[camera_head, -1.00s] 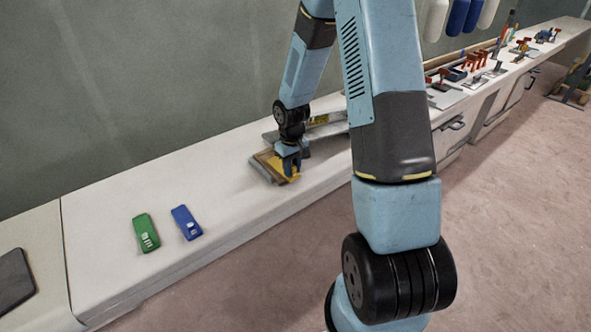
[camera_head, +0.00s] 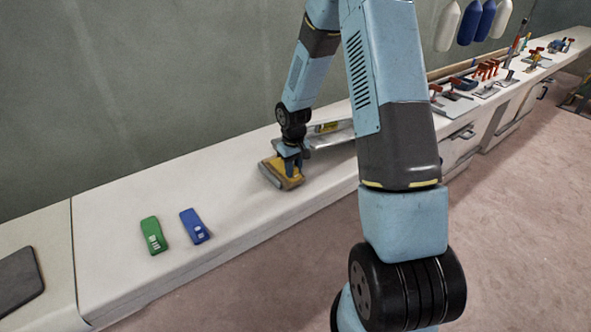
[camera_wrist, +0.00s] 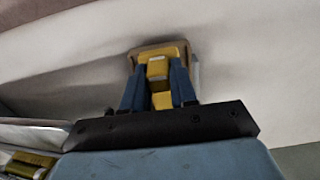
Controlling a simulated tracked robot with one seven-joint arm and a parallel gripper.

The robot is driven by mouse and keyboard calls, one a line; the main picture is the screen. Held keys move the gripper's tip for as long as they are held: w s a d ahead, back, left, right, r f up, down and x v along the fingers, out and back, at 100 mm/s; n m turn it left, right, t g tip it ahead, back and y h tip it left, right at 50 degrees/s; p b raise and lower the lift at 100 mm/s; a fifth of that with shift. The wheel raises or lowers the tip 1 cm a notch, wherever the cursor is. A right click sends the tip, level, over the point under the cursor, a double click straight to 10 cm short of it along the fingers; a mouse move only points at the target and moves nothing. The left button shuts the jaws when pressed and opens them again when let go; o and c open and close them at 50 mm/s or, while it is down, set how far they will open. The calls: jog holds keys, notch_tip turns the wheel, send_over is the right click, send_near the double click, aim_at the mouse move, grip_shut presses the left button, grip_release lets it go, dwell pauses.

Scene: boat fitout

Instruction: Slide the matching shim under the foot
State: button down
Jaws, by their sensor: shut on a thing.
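My gripper (camera_head: 293,171) is shut on a yellow shim (camera_wrist: 157,68), low over the white bench. In the wrist view, my two blue fingers (camera_wrist: 157,88) stand on either side of the shim. The shim's far end meets a tan-brown piece (camera_wrist: 138,53) with a grey side; I cannot tell whether this is the foot or whether the shim is under it. In the head view, the yellow and tan-grey pieces show together below the fingers. A green shim (camera_head: 154,235) and a blue shim (camera_head: 195,226) lie flat on the bench, both with white marks.
A grey metal part with a yellow label (camera_head: 330,127) lies behind my gripper, partly hidden by my arm. The white bench (camera_head: 110,205) is clear around the two loose shims. A dark mat (camera_head: 18,277) lies at far left. Clamps and tools (camera_head: 487,70) stand further right.

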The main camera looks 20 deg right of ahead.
jog(key=c, duration=0.8)
grip_release()
jog(key=s+r+t, duration=0.1)
jog(key=s+r, duration=0.2)
jog(key=r, duration=0.9)
jog(key=s+r, duration=0.3)
jog(key=r, duration=0.9)
jog(key=s+r+m+t, duration=0.1)
jog(key=s+r, duration=0.5)
jog(key=s, duration=0.6)
jog(key=s+r+m+t, duration=0.2)
jog(key=s+r, duration=0.5)
jog(key=s, duration=0.5)
jog(key=shift+d+m+t, duration=0.3)
jog(key=shift+d+t, duration=0.15)
jog(key=shift+t, duration=0.35)
